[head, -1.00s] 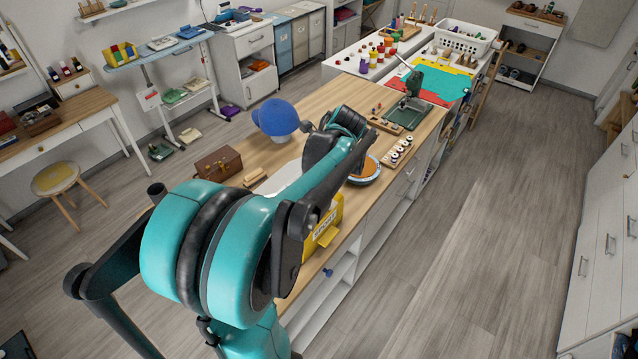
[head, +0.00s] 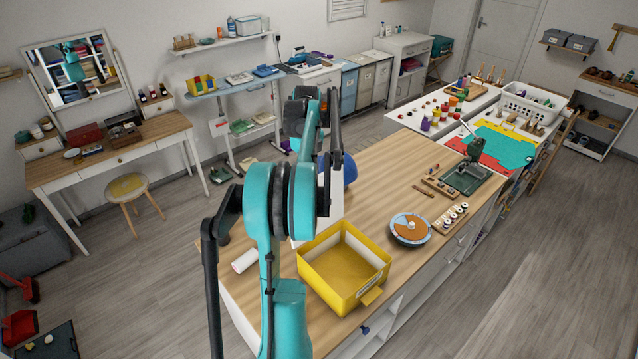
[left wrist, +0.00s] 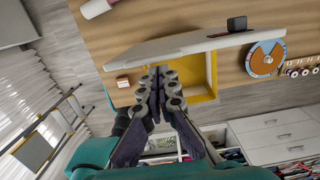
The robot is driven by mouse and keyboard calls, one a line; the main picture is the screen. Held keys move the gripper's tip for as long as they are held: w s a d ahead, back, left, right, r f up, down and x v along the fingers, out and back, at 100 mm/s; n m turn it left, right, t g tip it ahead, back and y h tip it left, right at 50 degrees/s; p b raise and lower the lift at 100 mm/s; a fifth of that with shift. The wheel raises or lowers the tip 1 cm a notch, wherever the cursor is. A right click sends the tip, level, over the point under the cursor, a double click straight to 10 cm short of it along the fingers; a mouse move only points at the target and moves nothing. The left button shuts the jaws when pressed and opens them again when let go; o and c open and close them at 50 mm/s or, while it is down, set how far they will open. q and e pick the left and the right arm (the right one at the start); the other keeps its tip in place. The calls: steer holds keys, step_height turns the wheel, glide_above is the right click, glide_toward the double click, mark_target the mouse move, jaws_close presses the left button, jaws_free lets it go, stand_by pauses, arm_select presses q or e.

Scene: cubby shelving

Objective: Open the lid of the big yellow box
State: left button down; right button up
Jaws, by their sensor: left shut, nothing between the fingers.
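The big yellow box (head: 322,290) stands on the wooden counter near its front end, and its inside shows from above. A pale panel, apparently the raised lid (head: 330,205), stands at the box's far side, partly hidden by my left arm. In the left wrist view the lid (left wrist: 185,46) shows nearly edge-on beside the yellow box (left wrist: 213,75). My left gripper (left wrist: 162,72) is shut and empty, its fingertips over the box near the lid; contact cannot be told. In the head view my left fingertips are hard to make out. My right gripper is not in view.
A round dial-like disc (head: 410,229) and a rack of spools (head: 452,217) lie right of the box. A blue ball (head: 350,170) is behind the panel. The counter (head: 385,185) beyond is mostly clear.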

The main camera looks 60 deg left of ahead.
arm_select(q)
steer(key=shift+s+a+f, duration=0.1)
steer(key=shift+a, duration=0.75)
steer(key=shift+s+a+f, duration=0.1)
steer(key=shift+a, duration=0.7)
steer(key=shift+w+d+r, duration=0.1)
steer(key=shift+d, duration=0.05)
